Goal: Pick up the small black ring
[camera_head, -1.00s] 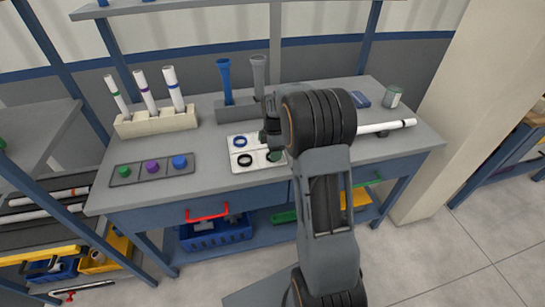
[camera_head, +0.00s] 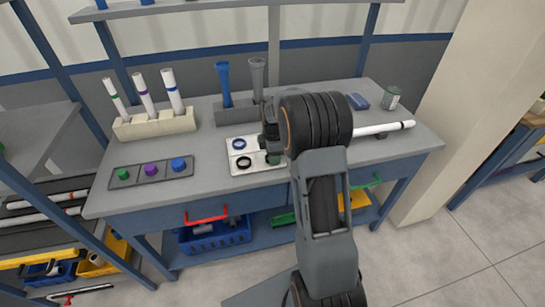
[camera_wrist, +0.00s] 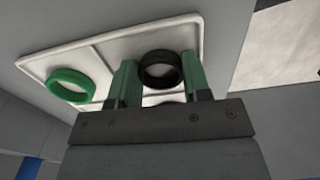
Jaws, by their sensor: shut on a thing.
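The small black ring (camera_wrist: 161,70) shows in the wrist view between the two green fingertips of my gripper (camera_wrist: 157,82), which is shut on it. I cannot tell whether the ring touches the tray or is just above it. The white divided tray (camera_head: 257,169) lies on the workbench below my gripper (camera_head: 268,146) in the head view, where my arm hides its right part. A green ring (camera_wrist: 69,85) lies in the tray in the wrist view. A blue ring (camera_head: 239,143) and another black ring (camera_head: 244,163) lie in the tray's left compartments in the head view.
A beige holder (camera_head: 155,124) with white tubes and a panel of coloured buttons (camera_head: 151,171) stand to the left. A grey holder (camera_head: 236,113) with a blue and a grey pipe is behind the tray. A white pipe (camera_head: 387,128) and a can (camera_head: 391,98) are at right.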

